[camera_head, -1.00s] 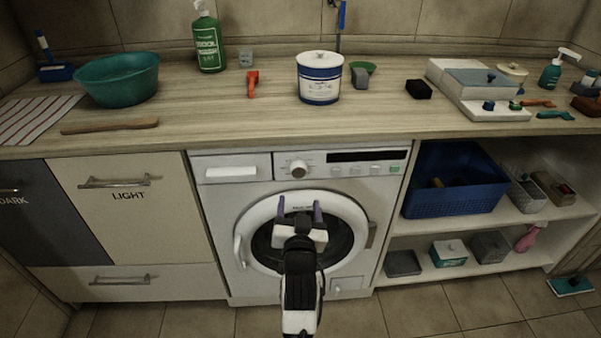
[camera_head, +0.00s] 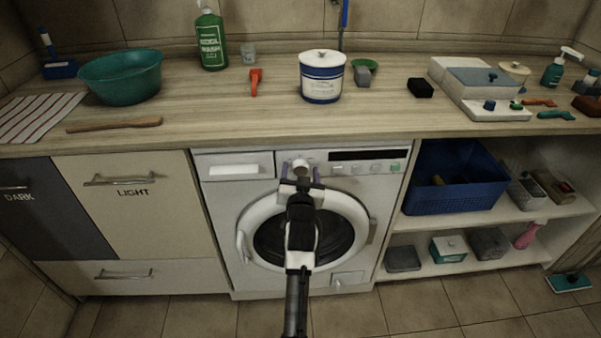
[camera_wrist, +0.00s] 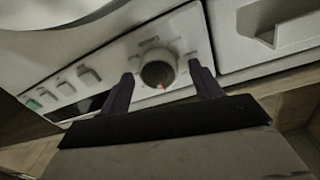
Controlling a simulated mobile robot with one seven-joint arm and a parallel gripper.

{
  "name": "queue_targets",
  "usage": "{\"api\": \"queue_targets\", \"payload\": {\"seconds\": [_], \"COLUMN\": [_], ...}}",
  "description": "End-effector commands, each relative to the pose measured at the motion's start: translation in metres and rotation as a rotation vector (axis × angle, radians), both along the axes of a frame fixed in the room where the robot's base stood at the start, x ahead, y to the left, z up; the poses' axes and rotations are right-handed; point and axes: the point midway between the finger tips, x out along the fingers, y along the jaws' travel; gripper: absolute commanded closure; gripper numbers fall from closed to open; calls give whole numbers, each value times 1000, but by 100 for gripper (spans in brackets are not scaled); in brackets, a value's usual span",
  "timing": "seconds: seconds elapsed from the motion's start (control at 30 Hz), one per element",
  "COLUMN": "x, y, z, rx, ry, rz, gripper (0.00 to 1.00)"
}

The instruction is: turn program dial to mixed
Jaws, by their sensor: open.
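The program dial (camera_head: 300,165) is a round knob on the front panel of the white washing machine (camera_head: 229,190). In the wrist view the dial (camera_wrist: 158,73) is grey-brown with a small red mark at its lower edge, and labels around it are too blurred to read. My gripper (camera_head: 300,172) is open, its two purple fingers on either side of the dial. In the wrist view the fingertips (camera_wrist: 161,75) flank the dial with gaps on both sides. I cannot tell exactly how far they reach along its depth.
The detergent drawer (camera_head: 233,170) is beside the dial, with a dark display (camera_head: 365,155) and several buttons on the other side. The worktop edge (camera_head: 300,141) runs just above the panel. The round door (camera_head: 262,210) is below, partly hidden by my arm.

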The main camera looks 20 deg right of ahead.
Motion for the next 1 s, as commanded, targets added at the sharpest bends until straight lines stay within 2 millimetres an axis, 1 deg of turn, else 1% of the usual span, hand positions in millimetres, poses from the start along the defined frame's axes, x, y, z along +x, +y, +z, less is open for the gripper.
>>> {"api": "queue_targets", "payload": {"seconds": [0.03,0.3,0.33,0.37,0.67,0.87,1.0], "x": [0,0,0,0,0,0,-1], "y": [0,0,0,0,0,0,-1], "z": [0,0,0,0,1,1,2], "rx": [0,0,0,0,40,148,260], "ry": [0,0,0,0,-12,-41,-73], "rz": [0,0,0,0,1,0,0], "gripper": [40,75,79,81,81,81,81]}}
